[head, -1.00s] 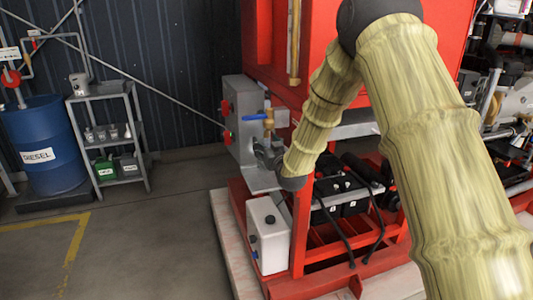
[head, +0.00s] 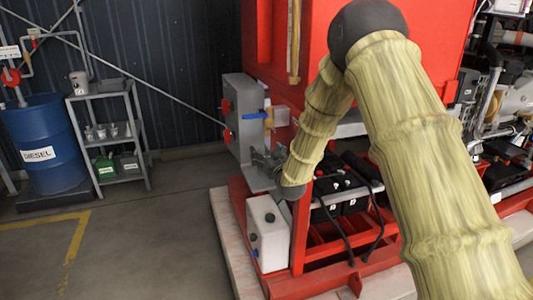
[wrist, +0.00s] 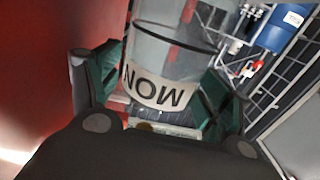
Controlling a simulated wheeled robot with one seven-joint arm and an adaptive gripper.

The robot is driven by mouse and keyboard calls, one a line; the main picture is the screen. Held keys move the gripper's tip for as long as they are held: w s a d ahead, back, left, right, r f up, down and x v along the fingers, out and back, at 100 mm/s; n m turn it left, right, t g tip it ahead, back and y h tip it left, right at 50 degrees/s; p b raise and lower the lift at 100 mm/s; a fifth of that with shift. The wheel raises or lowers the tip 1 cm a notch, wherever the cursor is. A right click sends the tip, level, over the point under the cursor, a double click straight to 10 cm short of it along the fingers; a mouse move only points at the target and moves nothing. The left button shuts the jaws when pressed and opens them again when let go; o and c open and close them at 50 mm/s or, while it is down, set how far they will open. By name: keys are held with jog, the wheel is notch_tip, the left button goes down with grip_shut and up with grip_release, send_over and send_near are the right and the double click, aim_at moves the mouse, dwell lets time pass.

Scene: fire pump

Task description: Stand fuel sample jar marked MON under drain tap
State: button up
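The clear fuel sample jar (wrist: 168,55) shows in the wrist view with a pale label reading MON, upside down in that picture. My gripper (wrist: 160,85) has its green-padded fingers on both sides of the jar, shut on it. In the head view my gripper (head: 268,162) is just below the drain tap (head: 267,118), which has a blue lever and stands in front of a grey box. The jar cannot be made out in the head view, and its exact place under the outlet cannot be told.
A grey bracket plate (head: 257,181) lies just under my gripper. A white container (head: 268,232) and black batteries (head: 345,190) sit below on the red frame. A grey shelf (head: 110,130) with small jars and a blue diesel drum (head: 42,145) stand at the left.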

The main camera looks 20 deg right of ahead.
jog(key=shift+r, duration=0.2)
jog(key=shift+s+f, duration=0.1)
jog(key=shift+s, duration=0.2)
jog(key=s+b, duration=0.1)
jog(key=s, duration=1)
jog(key=s+a+f+g, duration=0.1)
jog(key=s+f+g, duration=0.2)
jog(key=s+f, duration=0.6)
jog(key=s+a+f+g, duration=0.1)
jog(key=s+f+g, duration=0.3)
jog(key=f, duration=0.8)
jog(key=s+a+f+g, duration=0.1)
jog(key=s+f+g, duration=0.1)
jog(key=s+f, duration=0.8)
jog(key=s+f+g, duration=0.4)
jog(key=s+f, duration=0.2)
jog(key=s, duration=0.8)
jog(key=s+a+f+m+g, duration=0.1)
jog(key=s+f+g, duration=0.4)
jog(key=s, duration=1)
notch_tip(320, 180, down, 3)
jog(key=shift+a+r+h, duration=0.15)
jog(key=shift+r+h, duration=0.05)
jog(key=shift+h, duration=0.2)
